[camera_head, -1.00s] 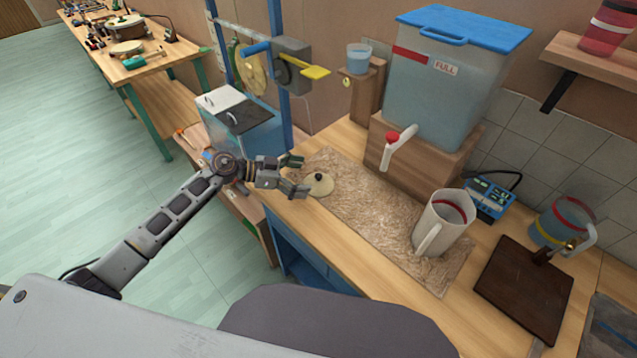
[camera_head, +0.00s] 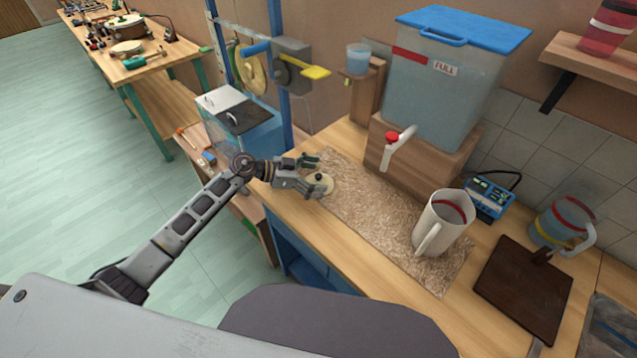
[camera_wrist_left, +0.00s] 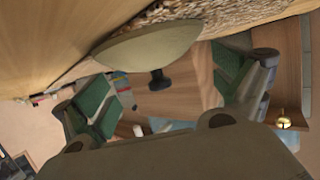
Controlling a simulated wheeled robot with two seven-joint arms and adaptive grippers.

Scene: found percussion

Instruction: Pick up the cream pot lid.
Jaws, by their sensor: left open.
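The cream pot lid (camera_head: 323,188) is a shallow round disc with a dark knob. It lies at the near left end of the speckled mat (camera_head: 385,215) on the wooden counter. My left gripper (camera_head: 319,175) is open, its fingers at the lid's left edge around the knob's side. In the left wrist view the lid (camera_wrist_left: 150,50) shows edge-on with its knob (camera_wrist_left: 159,80) between the spread green-padded fingers of the gripper (camera_wrist_left: 165,90). Nothing is held. I cannot tell if the fingers touch the lid. My right gripper is not in view.
A cream jug (camera_head: 440,228) stands on the mat's right part. A blue-lidded tank (camera_head: 440,85) sits on a wooden block behind, its tap (camera_head: 397,148) jutting over the mat. A blue post (camera_head: 278,60) with a clamp rises behind the gripper. Bare counter (camera_head: 340,248) lies in front.

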